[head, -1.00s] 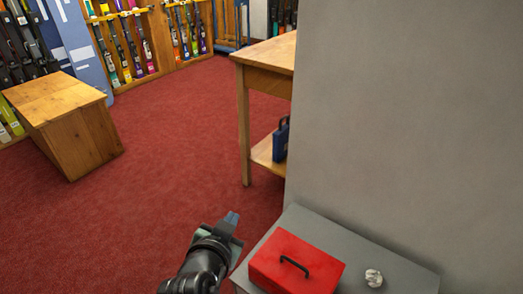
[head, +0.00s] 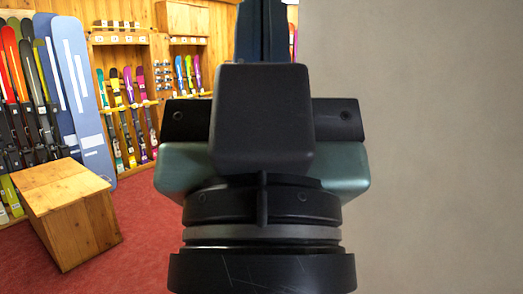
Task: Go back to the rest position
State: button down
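My gripper (head: 264,30) fills the middle of the head view, upright and close to the camera. Its two dark blue fingers reach up past the top edge of the picture and lie side by side, with no more than a thin line between them. The gripper is shut and I see nothing held between the visible parts of the fingers. Their tips are cut off by the frame. The hand and wrist hide much of the centre of the room.
A wooden box-like bench (head: 70,205) stands on the red carpet (head: 140,235) at left. Skis and snowboards line wooden racks (head: 150,85) along the far wall. A plain grey wall (head: 440,150) takes up the right side. Carpet shows free between bench and gripper.

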notch_tip(320, 180, up, 16)
jog(key=p, duration=1.4)
jog(key=shift+r, duration=0.2)
